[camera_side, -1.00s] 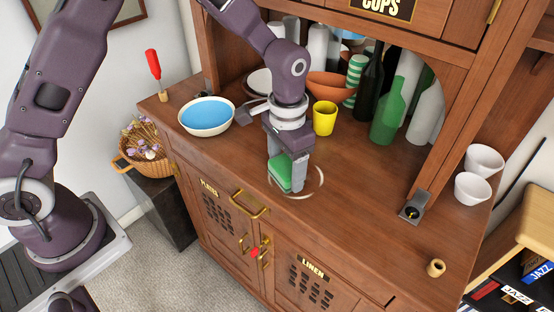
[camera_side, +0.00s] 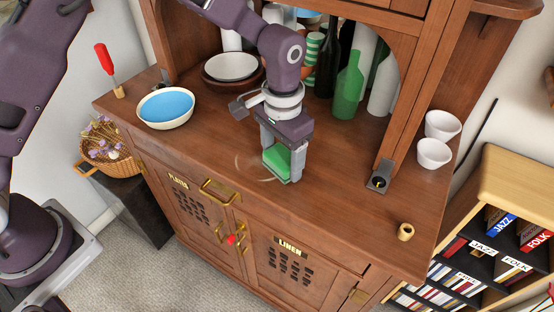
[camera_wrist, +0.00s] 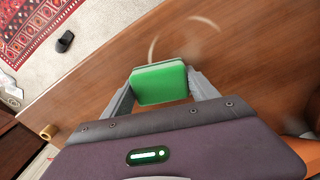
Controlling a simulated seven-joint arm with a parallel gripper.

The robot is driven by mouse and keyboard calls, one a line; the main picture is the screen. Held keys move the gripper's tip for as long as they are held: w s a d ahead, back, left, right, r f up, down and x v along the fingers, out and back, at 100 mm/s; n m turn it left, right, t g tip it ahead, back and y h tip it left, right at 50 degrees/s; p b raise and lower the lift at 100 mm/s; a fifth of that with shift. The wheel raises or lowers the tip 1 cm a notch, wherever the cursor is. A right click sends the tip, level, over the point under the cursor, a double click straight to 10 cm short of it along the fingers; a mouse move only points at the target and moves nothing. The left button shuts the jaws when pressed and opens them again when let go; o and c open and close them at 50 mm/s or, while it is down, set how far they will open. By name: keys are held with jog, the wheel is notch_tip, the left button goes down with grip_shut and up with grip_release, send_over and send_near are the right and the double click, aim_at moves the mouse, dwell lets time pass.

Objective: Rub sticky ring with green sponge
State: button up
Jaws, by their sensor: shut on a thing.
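The green sponge (camera_side: 277,157) is held low at the dresser's worktop between the fingers of my gripper (camera_side: 281,166). My gripper is shut on it. The sponge also shows in the wrist view (camera_wrist: 160,84), between both fingers. The sticky ring (camera_side: 239,165) is a pale, faint curve on the wood, mostly left of the sponge in the side view. In the wrist view a pale arc of the ring (camera_wrist: 152,49) lies just beyond the sponge, with a blurred fainter part to its right. Whether the sponge's underside touches the wood is hidden.
A bowl with a blue inside (camera_side: 166,107) stands left on the worktop (camera_side: 335,210). A green bottle (camera_side: 349,88) and other dishes stand behind. A small wooden ring-like piece (camera_side: 406,232) and white cups (camera_side: 434,153) are at right.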

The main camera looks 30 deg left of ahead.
aim_at(288, 151)
jog(key=shift+a, duration=5.1)
jog(key=shift+w+a, duration=0.1)
jog(key=shift+w, duration=0.9)
jog(key=shift+s+d, duration=0.1)
jog(key=shift+d, duration=4.95)
jog(key=shift+d+r, duration=0.2)
jog(key=shift+r, duration=0.4)
jog(key=shift+d+r, duration=0.15)
jog(key=shift+r, duration=3.35)
